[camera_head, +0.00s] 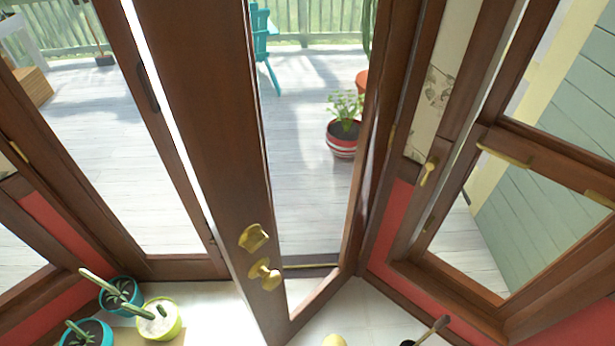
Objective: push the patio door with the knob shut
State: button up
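The patio door with the knob (212,120) is a brown wood-framed glass door in the middle of the head view. It stands open, swung towards me, with its free edge at the left and its other side at the right near the frame. A round brass knob (265,275) sits low on its free-edge stile. A brass lock piece (253,237) is just above the knob. My gripper is not in view, so its place relative to the door is hidden.
A second glass door panel (125,150) stands left of the opening. Potted cacti (120,292) sit on the floor at lower left. A window with a brass latch (428,172) is at right.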

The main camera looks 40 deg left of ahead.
aim_at(199, 56)
jog(key=u, duration=1.8)
jog(key=l, duration=0.45)
